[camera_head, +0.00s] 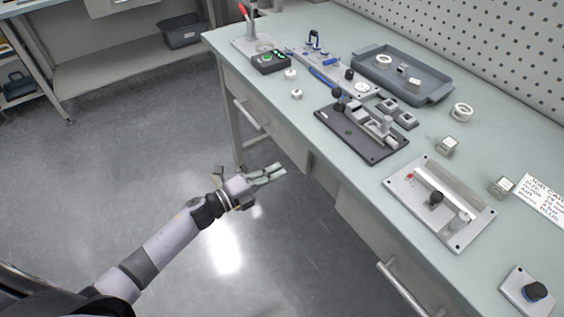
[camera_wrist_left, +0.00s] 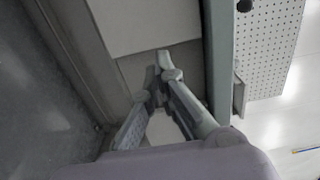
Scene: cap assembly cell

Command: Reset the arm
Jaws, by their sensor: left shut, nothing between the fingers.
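My left arm (camera_head: 165,238) reaches in from the lower left in the head view. Its gripper (camera_head: 282,172) is over the floor, in front of the bench and apart from it, below the level of the top. In the left wrist view the fingers of the left gripper (camera_wrist_left: 158,80) come together at the tips, shut with nothing held. My right gripper does not show in either view.
The workbench (camera_head: 300,38) fills the right side. On it are a dark tray (camera_head: 430,90), a black fixture (camera_head: 340,138), a light plate with a lever (camera_head: 405,190), a green-button box (camera_head: 270,62) and a knob box (camera_head: 518,298). Drawer handles (camera_head: 400,288) stick out. The floor (camera_head: 150,140) is clear.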

